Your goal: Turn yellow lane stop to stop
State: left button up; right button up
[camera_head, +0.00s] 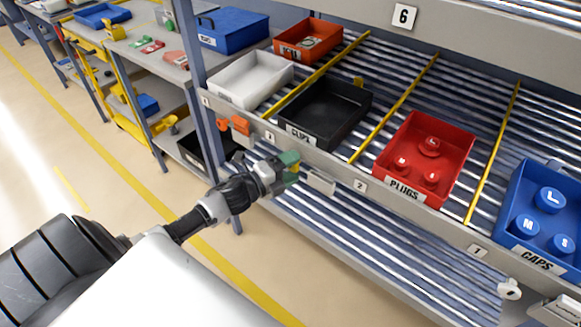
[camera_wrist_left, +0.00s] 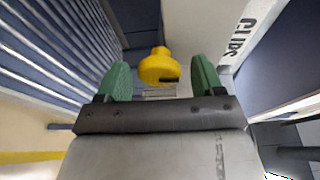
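The yellow lane stop (camera_wrist_left: 158,66) is a round knob with a dark slot in its face, on the shelf's front rail. In the left wrist view it sits between and beyond my green fingertips, with a gap on both sides. In the head view my gripper mostly hides it, and only a bit of yellow (camera_head: 296,169) shows. My left gripper (camera_head: 288,163) is open at the front rail, below the black CLIPS bin. It also shows in the left wrist view (camera_wrist_left: 160,82).
The rack holds a white bin (camera_head: 251,80), the black CLIPS bin (camera_head: 317,112), a red PLUGS bin (camera_head: 400,170) and a blue CAPS bin (camera_head: 520,215). An orange stop (camera_head: 235,125) and a white stop (camera_head: 509,289) are on the front rail. Floor before the rack is clear.

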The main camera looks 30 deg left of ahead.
pick_arm(q)
jog(key=b+v, duration=0.1)
jog(key=v, duration=1)
jog(key=shift+w+d, duration=0.1)
dwell(0.5)
jog(key=s+a+f+n+g+y, duration=0.15)
jog(key=s+f+n, duration=0.25)
jog(key=f, duration=0.6)
jog(key=s+f+n+g+y, duration=0.3)
jog(key=f+n, duration=0.2)
jog(key=f, duration=0.4)
jog(key=s+a+f+n+g+y, duration=0.1)
jog(key=s+f+n+g+y, duration=0.2)
jog(key=f, duration=0.7)
jog(key=s+d+f+n+g, duration=0.2)
jog(key=s+d+f, duration=0.3)
jog(key=s, duration=0.3)
jog(key=s+d+f+n+g, duration=0.3)
jog(key=s+d+f, duration=0.2)
jog(key=s, duration=0.3)
jog(key=s+d+f+n+g+p, duration=0.1)
jog(key=s+d+f+n+g, duration=0.2)
jog(key=s+d+f, duration=0.2)
jog(key=s+f, duration=0.1)
jog(key=s, duration=0.2)
jog(key=shift+s+f+h, duration=0.3)
jog(key=shift+h, duration=0.05)
jog(key=shift+d, duration=0.1)
